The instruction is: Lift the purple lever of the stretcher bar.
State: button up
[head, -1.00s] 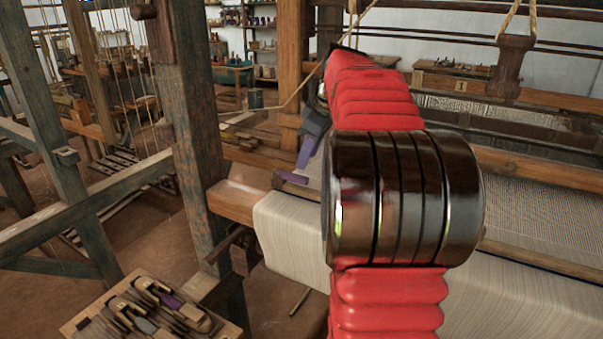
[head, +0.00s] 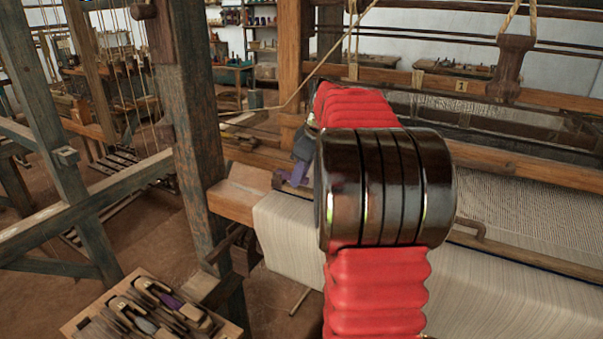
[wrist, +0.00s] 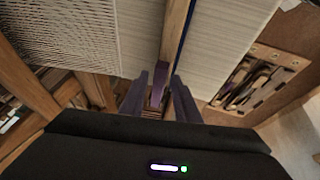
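The stretcher bar (wrist: 176,28) is a narrow wooden bar running down the middle of the wrist view, between the woven cloth and the paler warp-like sheet. A purple lever (wrist: 157,77) shows at its near end, between the two dark fingers of my gripper (wrist: 160,88). The fingers are apart, with a gap on each side of the lever. I cannot tell how deep the lever sits between them. In the head view my gripper (head: 296,170) is low over the left end of the cloth beam, and my arm hides most of the bar there. The lever cannot be told apart from the purple fingers.
A wooden tray (head: 220,325) with shuttles and tools stands at the lower left, also in the wrist view (wrist: 292,58). A thick loom post (head: 205,130) rises left of my gripper. Pale cloth (head: 285,225) hangs over the front beam. A rope slants above my arm.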

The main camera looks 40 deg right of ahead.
grip_shut()
